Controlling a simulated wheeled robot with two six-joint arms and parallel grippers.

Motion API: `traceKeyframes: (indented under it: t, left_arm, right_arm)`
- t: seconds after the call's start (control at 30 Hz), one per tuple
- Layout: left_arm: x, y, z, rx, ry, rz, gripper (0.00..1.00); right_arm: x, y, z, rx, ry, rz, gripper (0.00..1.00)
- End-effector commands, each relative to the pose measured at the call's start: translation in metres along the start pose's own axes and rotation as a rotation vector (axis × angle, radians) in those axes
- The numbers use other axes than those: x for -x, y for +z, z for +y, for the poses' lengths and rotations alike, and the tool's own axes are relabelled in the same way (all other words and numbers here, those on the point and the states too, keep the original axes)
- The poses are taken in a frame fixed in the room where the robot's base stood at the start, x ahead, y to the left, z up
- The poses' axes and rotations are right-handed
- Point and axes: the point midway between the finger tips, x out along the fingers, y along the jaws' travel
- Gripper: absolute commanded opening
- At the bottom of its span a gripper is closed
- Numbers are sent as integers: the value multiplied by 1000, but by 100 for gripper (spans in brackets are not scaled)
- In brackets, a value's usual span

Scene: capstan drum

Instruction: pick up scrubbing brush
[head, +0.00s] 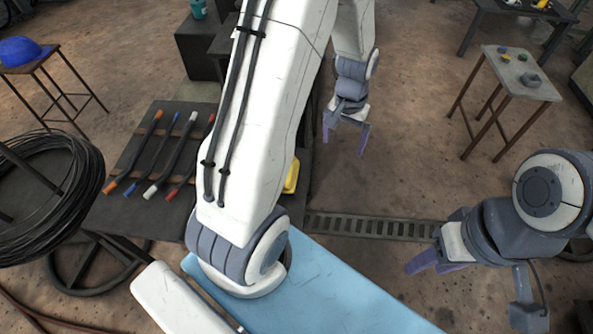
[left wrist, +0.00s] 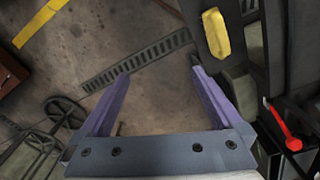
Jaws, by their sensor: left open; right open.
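A yellow object, which looks like the scrubbing brush (head: 291,176), shows just right of my large white arm link, which hides part of it. In the left wrist view the same yellow piece (left wrist: 216,33) lies on a dark surface, ahead and to the right of the fingers; bristles cannot be made out. My left gripper (head: 345,140) is open and empty, to the right of the brush in the head view. Its purple fingers also show apart in the left wrist view (left wrist: 160,76). My right gripper (head: 438,264) is open and empty at the lower right, away from the brush.
A dark table (head: 115,215) with several colour-tipped black rods stands at left, beside a coil of black cable (head: 50,200). A small table (head: 520,75) stands at upper right. A floor grate (head: 375,226) crosses the middle. Floor between the arms is clear.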

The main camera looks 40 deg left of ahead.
Motion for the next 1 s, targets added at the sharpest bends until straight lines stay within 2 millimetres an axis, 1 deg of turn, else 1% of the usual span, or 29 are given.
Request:
traceKeyframes:
  t: [0.03, 0.07, 0.1, 0.2, 0.3, 0.4, 0.47, 0.6, 0.7, 0.87, 1.0]
  left_arm:
    - [-46, -10, -38, 95, -6, -13, 100]
    - [-62, -15, -55, 137, -8, -15, 100]
    - [-83, -19, -78, 190, -11, -15, 100]
    - [-125, -21, -124, 295, -16, -18, 100]
    - [-151, -18, -153, 360, -19, -18, 100]
    - [-167, -16, -167, 392, -21, -19, 100]
    - [-176, -15, -169, 398, -20, -20, 100]
    - [-198, -14, -169, 397, -21, -20, 100]
    - [-211, -14, -168, 396, -20, -20, 100]
    - [-221, -14, -168, 395, -20, -19, 100]
    - [-239, -10, -168, 395, -20, -23, 100]
  right_arm:
    - [-20, 1, 2, 0, 0, 0, 47]
    - [-25, 1, 2, 0, 0, 0, 47]
    - [-31, 2, 2, 0, 0, 0, 47]
    - [-41, 2, 3, 1, 0, 0, 47]
    - [-46, 2, 3, 1, 0, 0, 47]
    - [-48, 2, 3, 1, 0, 1, 47]
    - [-48, 2, 3, 1, 0, 1, 47]
    - [-46, 2, 3, 1, 0, 1, 47]
    - [-45, 2, 3, 1, 0, 1, 47]
    - [-44, 2, 3, 1, 0, 1, 47]
    - [-40, 2, 3, 1, 0, 1, 47]
